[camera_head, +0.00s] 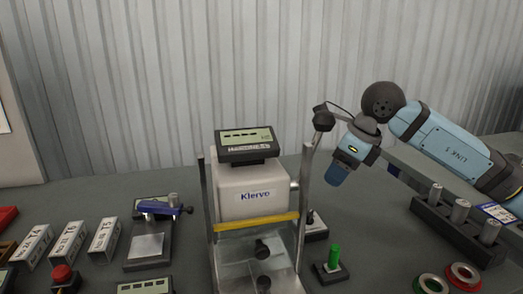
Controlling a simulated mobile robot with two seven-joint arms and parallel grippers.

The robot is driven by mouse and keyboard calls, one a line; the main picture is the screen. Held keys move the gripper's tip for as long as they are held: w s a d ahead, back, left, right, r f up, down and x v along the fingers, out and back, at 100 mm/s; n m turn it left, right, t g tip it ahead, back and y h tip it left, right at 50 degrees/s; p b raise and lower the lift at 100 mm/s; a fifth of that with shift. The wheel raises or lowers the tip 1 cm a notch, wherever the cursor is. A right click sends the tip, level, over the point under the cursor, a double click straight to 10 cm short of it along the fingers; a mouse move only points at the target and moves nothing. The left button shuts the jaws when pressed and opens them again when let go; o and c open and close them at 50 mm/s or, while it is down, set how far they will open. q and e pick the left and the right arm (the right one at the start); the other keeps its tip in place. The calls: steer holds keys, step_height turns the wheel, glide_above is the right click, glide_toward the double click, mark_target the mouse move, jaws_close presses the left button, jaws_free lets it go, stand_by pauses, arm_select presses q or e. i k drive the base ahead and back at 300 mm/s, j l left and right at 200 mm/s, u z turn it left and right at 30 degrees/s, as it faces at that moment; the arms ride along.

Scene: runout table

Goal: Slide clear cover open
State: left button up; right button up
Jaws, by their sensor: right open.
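The clear cover (235,250) appears as a see-through panel at the front of a white machine marked Klervo (255,195). A yellow bar (258,222) runs across it, between two upright metal posts. Dark knobs (262,249) show at or behind the panel; I cannot tell which. How far the cover stands open is not clear. My right gripper (337,175) is open, pointing down in the air to the right of the machine, apart from the cover. Its fingers are small and hard to make out. My left gripper is out of view.
A display (250,144) tops the machine. A green cylinder on a base (333,260) and a dark block with metal cylinders (450,222) stand right. Red and green rings (463,276) lie at front right. White boxes (70,242) and a blue-handled device (155,211) stand left.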

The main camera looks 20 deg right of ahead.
mark_target(262, 253)
steer(key=k, duration=1)
